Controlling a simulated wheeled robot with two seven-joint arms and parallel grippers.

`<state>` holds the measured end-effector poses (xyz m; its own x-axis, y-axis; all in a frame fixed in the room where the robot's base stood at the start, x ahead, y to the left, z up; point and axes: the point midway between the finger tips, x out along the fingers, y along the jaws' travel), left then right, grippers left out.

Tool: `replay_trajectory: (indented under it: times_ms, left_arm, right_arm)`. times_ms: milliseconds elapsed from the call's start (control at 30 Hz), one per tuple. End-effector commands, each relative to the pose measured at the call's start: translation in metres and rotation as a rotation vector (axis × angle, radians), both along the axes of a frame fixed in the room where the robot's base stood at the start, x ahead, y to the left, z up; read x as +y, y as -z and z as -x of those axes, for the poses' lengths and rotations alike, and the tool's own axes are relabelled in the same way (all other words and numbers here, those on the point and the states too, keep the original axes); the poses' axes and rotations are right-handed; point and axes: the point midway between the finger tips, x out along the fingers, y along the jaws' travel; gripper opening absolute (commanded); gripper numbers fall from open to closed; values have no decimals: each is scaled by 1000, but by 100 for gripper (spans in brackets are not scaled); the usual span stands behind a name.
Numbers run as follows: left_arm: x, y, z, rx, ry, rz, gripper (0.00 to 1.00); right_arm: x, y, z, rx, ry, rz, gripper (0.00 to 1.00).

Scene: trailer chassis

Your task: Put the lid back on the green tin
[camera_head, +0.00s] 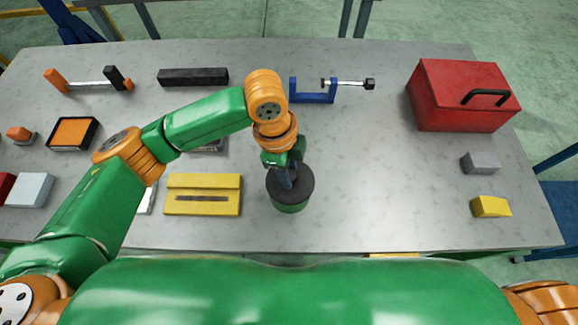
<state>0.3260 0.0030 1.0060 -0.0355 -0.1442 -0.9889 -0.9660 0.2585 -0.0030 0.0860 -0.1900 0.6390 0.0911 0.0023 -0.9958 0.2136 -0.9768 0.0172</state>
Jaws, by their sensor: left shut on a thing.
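The green tin (290,207) stands upright on the grey table, just right of the middle of the near edge. A dark round lid (302,188) is over its mouth, with the tin's green side showing below it. From this angle I cannot tell whether the lid is fully seated or slightly above the rim. My left gripper (288,181) points down over the lid and is shut on it; the fingers hide the grip and part of the lid. My right gripper is out of view.
A yellow case (203,181) lies just left of the tin. A blue clamp (313,97) stands behind, and a red toolbox (463,95) is at the back right. Grey (481,163) and yellow (490,207) blocks lie at the right. The table right of the tin is clear.

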Motion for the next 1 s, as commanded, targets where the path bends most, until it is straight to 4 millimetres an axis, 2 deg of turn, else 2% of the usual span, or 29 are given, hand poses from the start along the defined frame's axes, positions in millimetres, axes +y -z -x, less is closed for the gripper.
replay_trajectory:
  times_ms: [1000]
  left_arm:
    - [0, 3, 0, 1, 0, -1, 0]
  right_arm:
    - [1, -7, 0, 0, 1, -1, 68]
